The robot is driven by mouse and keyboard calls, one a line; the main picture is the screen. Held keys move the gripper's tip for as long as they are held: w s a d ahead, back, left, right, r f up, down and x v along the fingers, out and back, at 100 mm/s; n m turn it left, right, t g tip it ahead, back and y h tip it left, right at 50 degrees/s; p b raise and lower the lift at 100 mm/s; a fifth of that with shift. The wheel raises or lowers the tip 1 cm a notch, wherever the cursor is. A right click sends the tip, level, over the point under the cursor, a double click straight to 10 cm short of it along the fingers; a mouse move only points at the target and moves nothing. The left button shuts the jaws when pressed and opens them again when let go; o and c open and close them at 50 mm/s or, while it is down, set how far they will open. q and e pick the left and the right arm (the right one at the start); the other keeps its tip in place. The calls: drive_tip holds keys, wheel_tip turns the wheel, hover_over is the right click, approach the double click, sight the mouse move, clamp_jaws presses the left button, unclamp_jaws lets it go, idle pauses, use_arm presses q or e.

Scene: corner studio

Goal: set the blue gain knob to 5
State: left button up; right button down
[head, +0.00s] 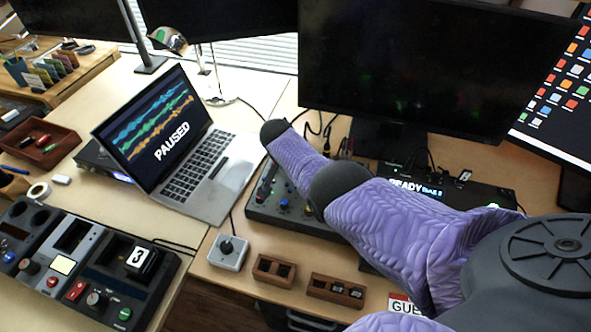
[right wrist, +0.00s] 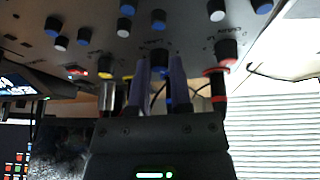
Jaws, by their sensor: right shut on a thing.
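The mixer (head: 258,208) with its rows of knobs stands right of the laptop in the head view, partly covered by my right arm. In the right wrist view its panel (right wrist: 105,42) fills the top. My right gripper (right wrist: 160,66) has its two purple fingers on either side of a knob there, shut on it. This knob, seemingly the blue gain knob (right wrist: 160,54), shows only in part between the fingers. Its pointer and scale cannot be read. In the head view my arm hides the right gripper. My left gripper is in neither view.
A laptop (head: 212,190) reading PAUSED stands left of the mixer. A grey box with a black knob (head: 228,246) and small wooden holders (head: 334,292) lie in front.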

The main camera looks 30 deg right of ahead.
drive_tip(key=shift+f+m+g+b, duration=0.3)
drive_tip(key=shift+m+b, duration=0.35)
drive_tip(key=shift+m, duration=0.15)
drive_tip(key=shift+r+m+g+b, duration=0.1)
drive_tip(key=shift+m+g+b, duration=0.3)
drive_tip(key=shift+m+b, duration=0.45)
drive_tip(key=shift+m, duration=0.35)
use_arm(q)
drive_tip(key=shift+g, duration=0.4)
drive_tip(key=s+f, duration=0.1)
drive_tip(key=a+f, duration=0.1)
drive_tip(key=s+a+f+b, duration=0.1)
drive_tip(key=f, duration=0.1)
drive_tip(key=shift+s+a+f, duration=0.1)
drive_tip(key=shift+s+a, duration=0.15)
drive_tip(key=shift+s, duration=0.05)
use_arm(e)
drive_tip(key=shift+r+m, duration=0.1)
drive_tip(key=shift+m, duration=0.2)
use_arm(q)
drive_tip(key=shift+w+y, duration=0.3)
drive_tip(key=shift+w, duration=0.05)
use_arm(e)
drive_tip(key=c, duration=0.5)
unclamp_jaws()
drive_tip(key=shift+w, duration=0.1)
drive_tip(key=shift+c, duration=0.2)
drive_tip(key=shift+r, duration=0.15)
